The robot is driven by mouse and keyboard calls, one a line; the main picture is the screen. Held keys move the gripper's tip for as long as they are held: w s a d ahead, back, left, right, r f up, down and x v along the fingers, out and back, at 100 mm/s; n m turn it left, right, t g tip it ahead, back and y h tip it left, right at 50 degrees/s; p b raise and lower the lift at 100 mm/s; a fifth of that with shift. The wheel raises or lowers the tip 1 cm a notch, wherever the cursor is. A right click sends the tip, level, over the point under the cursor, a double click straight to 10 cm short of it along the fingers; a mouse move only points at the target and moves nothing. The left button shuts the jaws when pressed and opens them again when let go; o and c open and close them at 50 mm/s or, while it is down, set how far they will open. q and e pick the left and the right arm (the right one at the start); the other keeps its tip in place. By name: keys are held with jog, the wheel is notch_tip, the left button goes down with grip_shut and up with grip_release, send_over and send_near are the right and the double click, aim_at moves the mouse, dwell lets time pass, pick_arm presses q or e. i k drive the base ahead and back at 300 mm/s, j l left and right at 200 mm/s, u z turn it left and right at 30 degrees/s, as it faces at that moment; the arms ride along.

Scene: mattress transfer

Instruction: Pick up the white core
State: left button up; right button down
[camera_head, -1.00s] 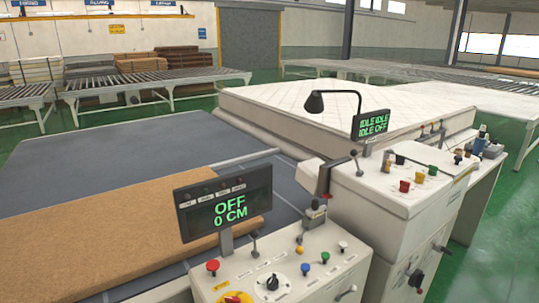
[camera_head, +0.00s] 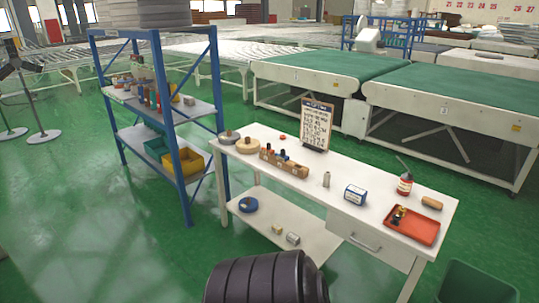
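I cannot pick out a white core for certain. A pale flat slab (camera_head: 488,64) lies at the far right back, beyond the green-topped conveyors. A stack of pale slabs (camera_head: 150,14) sits on top of the blue shelf rack, cut off by the top edge. I cannot tell whether either is the core. Neither of my grippers is in view.
A white workbench (camera_head: 345,189) with tools and a red tray (camera_head: 411,225) stands ahead. The blue rack (camera_head: 215,90) is to its left. Green-topped conveyors (camera_head: 330,65) stand behind. Green floor (camera_head: 90,240) is open at left. A green bin (camera_head: 476,282) is at lower right.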

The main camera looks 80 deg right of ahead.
aim_at(326, 181)
jog(key=z, duration=3.2)
jog(key=i+j+z, duration=0.15)
jog(key=z, duration=0.4)
jog(key=i+j+z, duration=0.1)
jog(key=j, duration=0.2)
jog(key=i+j+z, duration=0.2)
jog(key=i+j, duration=0.15)
jog(key=j, duration=0.3)
jog(key=i+j+z, duration=0.1)
jog(key=j, duration=0.25)
jog(key=i+j+z, duration=0.1)
jog(key=j, duration=0.25)
jog(key=i+j+z, duration=0.1)
jog(key=j, duration=0.25)
jog(key=i, duration=0.05)
